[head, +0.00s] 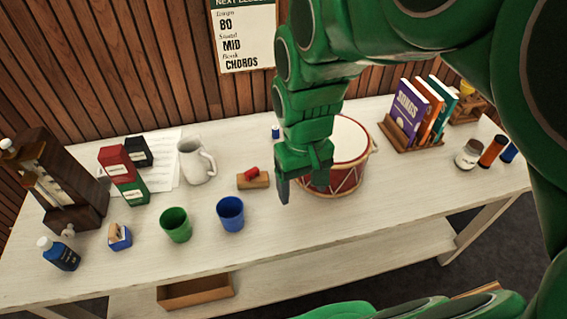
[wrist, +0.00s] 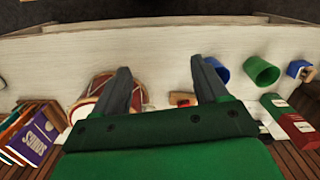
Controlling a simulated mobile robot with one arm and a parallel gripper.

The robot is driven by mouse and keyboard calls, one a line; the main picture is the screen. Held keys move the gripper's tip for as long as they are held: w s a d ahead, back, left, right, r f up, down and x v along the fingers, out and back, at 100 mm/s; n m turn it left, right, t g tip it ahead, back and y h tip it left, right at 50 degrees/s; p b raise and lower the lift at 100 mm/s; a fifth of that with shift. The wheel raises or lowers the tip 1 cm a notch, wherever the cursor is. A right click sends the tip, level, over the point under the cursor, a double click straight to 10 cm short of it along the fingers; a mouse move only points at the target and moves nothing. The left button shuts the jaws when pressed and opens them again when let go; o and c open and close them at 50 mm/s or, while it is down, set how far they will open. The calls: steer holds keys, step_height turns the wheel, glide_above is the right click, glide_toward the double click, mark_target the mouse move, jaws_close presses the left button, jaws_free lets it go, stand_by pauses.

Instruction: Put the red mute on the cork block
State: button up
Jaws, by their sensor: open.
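The red mute (head: 251,173) is a small red piece that appears to rest on top of the tan cork block (head: 261,183), near the middle of the table. In the wrist view the cork block (wrist: 180,95) and the red mute (wrist: 185,103) show between the fingers, close to the right one and partly hidden by it. My gripper (head: 304,188) is open and empty, to the right of the block and in front of the drum in the head view. Its two fingers are spread wide in the wrist view (wrist: 160,68).
A red drum (head: 334,178) stands behind my gripper. A blue cup (head: 231,216), a green cup (head: 175,226) and a white mug (head: 193,161) stand left of the block. Books (head: 408,112) stand at the right. The table front before the drum is clear.

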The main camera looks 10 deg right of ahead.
steer(key=s+d+r+m+g, duration=0.1)
steer(key=s, duration=1.1)
steer(key=shift+d+r+m, duration=0.2)
steer(key=shift+d+m, duration=0.2)
